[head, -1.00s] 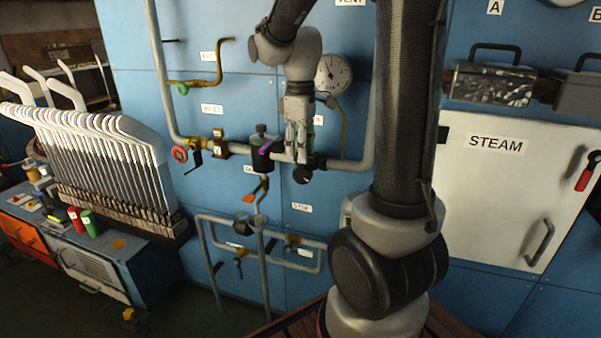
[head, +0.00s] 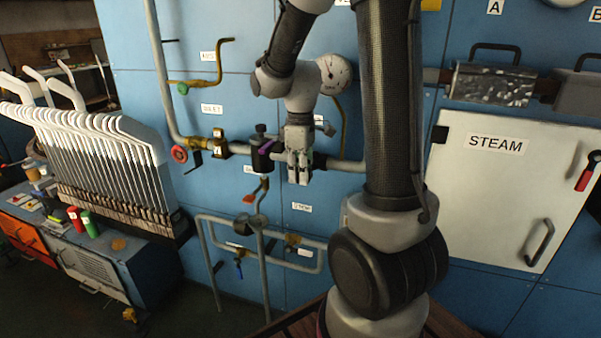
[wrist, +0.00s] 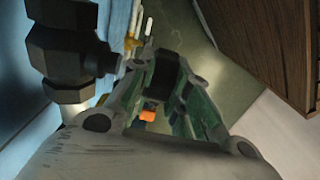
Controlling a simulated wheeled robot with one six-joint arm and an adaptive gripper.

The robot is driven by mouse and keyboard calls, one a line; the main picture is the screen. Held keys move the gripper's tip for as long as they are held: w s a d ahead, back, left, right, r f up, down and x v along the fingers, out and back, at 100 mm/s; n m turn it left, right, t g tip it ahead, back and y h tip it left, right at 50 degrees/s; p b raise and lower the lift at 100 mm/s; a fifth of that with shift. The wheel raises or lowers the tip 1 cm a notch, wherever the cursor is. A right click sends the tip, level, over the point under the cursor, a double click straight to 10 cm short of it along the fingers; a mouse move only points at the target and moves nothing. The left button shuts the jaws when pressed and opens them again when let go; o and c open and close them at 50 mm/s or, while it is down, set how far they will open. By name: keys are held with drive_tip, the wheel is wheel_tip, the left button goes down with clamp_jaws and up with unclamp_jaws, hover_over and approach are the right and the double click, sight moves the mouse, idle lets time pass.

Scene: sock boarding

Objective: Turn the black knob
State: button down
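The black knob (wrist: 165,70) shows in the wrist view as a dark shape between the far ends of my gripper's fingers. It sits on a short stem that comes out from a dark pipe fitting (wrist: 65,55) at the left. In the head view my gripper (head: 299,178) points down in front of the fitting (head: 319,161) and hides the knob. In the wrist view my gripper (wrist: 160,75) has a finger on each side of the knob, with a gap nearer the palm. I cannot tell whether the fingers press on it.
A dark valve body with a purple part (head: 262,150) stands close left of my gripper. Lower pipes (head: 262,220) with small valves run below. A white STEAM panel (head: 500,185) is at the right.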

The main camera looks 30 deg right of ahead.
drive_tip(key=shift+t, duration=0.3)
drive_tip(key=t+y, duration=0.2)
drive_tip(key=t, duration=0.1)
drive_tip(key=shift+s+d+r+y, duration=0.1)
drive_tip(key=shift+s+d+y, duration=0.15)
drive_tip(key=shift+y, duration=0.15)
drive_tip(key=shift+t+y, duration=0.9)
drive_tip(key=shift+t, duration=0.3)
drive_tip(key=c, duration=1.4)
unclamp_jaws()
drive_tip(key=shift+o, duration=0.2)
drive_tip(key=v, duration=1.2)
drive_tip(key=shift+s, duration=0.15)
